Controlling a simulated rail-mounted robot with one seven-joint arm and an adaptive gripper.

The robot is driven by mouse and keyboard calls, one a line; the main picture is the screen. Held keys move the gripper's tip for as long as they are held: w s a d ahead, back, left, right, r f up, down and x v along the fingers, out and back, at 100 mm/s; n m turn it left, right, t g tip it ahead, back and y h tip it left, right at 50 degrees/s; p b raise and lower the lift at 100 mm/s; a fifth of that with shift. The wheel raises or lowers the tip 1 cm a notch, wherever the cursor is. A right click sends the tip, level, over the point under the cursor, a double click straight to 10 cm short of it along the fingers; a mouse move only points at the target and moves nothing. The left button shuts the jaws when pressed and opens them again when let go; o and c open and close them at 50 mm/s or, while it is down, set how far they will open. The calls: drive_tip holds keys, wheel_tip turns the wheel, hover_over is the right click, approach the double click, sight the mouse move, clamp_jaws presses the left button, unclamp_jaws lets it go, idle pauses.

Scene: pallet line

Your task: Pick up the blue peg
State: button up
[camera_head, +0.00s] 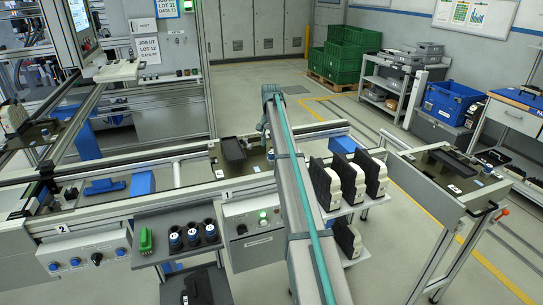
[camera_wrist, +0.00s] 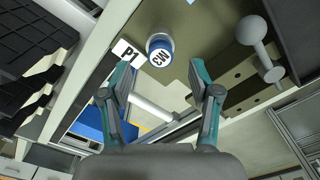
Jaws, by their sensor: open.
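A short round peg (camera_wrist: 160,47) with a blue band and a white, lettered top stands in the upper middle of the wrist view, on an olive plate (camera_wrist: 195,22) beside a white P1 label (camera_wrist: 127,52). My gripper (camera_wrist: 160,82) is open and empty. Its two teal-edged fingers lie below the peg in the picture, one to each side, and do not touch it. In the head view my arm crosses the middle, and I cannot make out my gripper or this peg there. Several dark pegs with blue bands (camera_head: 193,236) stand on the front shelf.
A grey knobbed post (camera_wrist: 252,30) stands right of the peg in the wrist view. A dark ribbed part (camera_wrist: 40,45) lies at left. In the head view, black-and-white parts (camera_head: 349,180) stand on a rack right of my arm. A green block (camera_head: 146,241) is on the front shelf.

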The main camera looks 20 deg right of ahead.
sight(272, 153)
drive_tip(key=shift+w+d+f+p, duration=0.1)
drive_tip(key=shift+f+p, duration=0.5)
drive_tip(key=shift+f, duration=0.8)
drive_tip(key=shift+d+f+p, duration=0.1)
drive_tip(key=shift+f+p, duration=0.5)
drive_tip(key=shift+f, duration=0.75)
clamp_jaws()
